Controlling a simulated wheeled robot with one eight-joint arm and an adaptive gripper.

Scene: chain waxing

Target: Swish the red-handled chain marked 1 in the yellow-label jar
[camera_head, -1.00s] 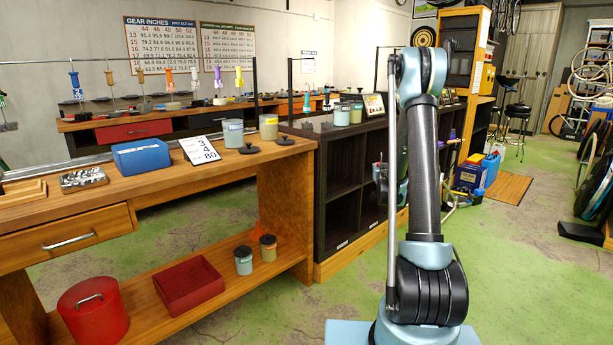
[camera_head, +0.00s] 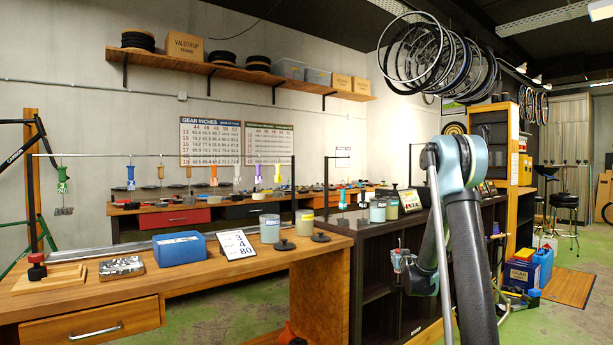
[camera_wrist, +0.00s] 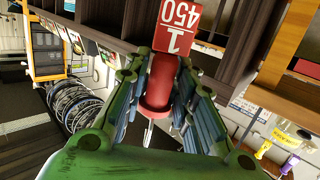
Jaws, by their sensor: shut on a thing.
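In the wrist view, my gripper (camera_wrist: 160,88) is shut on a red handle (camera_wrist: 160,80). A red tag (camera_wrist: 178,28) on the handle reads 1 and 450, upside down in this view. The chain itself does not show clearly. In the head view, my gripper (camera_head: 401,262) is small, partly behind my arm, in front of the dark shelf unit. Two jars stand on the wooden bench: a bluish one (camera_head: 270,228) and a yellowish one (camera_head: 304,222). Two more jars, (camera_head: 377,211) and (camera_head: 392,208), stand on the dark unit. Label colours are too small to tell surely.
The wooden bench holds a blue box (camera_head: 180,248), a number card (camera_head: 236,245), a metal tray (camera_head: 122,267) and black lids (camera_head: 284,244). The dark shelf unit (camera_head: 345,275) adjoins it. Several coloured handles hang from a rail behind.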

